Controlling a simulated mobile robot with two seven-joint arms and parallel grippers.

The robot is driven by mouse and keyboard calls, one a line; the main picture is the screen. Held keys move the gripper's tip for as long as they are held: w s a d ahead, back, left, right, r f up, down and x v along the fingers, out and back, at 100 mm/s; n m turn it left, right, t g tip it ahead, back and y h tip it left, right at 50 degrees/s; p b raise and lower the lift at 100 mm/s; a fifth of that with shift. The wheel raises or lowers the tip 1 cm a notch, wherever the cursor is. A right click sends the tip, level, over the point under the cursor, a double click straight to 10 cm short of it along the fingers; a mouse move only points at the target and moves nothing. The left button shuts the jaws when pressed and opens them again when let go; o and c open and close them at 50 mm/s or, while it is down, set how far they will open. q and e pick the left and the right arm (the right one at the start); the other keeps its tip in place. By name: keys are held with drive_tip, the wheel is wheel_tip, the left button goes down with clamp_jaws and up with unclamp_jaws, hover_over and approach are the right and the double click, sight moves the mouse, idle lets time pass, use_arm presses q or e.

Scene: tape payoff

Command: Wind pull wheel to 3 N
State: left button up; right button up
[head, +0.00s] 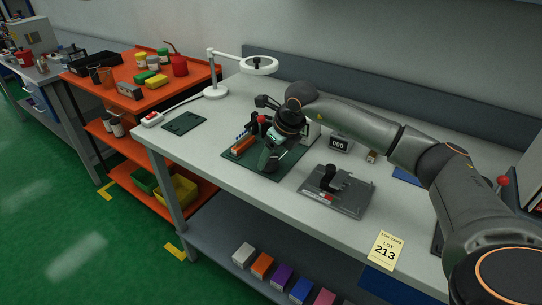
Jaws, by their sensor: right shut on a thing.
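My right gripper (268,161) reaches in from the right and points down over a dark green board (226,162) on the grey bench. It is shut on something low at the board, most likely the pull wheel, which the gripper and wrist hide. An orange block (243,145) with small blue pieces beside it sits on the board, left of the gripper. A small display (339,144) reading "000" stands to the right, behind the gripper. No force value in newtons can be read. My left gripper is not in view.
A grey fixture (350,200) with a black upright handle stands right of the board. A white ring lamp (259,66) stands behind. A small dark plate (184,122) and a white power strip (152,119) lie left. A yellow "LOT 213" card (385,250) hangs at the front edge.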

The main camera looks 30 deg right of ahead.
drive_tip(key=m+h, duration=0.1)
drive_tip(key=m, duration=0.3)
drive_tip(key=shift+a+h, duration=0.1)
drive_tip(key=shift+h, duration=0.2)
drive_tip(key=shift+m+h+b, duration=0.35)
drive_tip(key=shift+m+h, duration=0.05)
drive_tip(key=shift+m, duration=0.4)
drive_tip(key=shift+r, duration=0.1)
drive_tip(key=o, duration=1)
drive_tip(key=shift+c, duration=0.2)
drive_tip(key=o, duration=0.4)
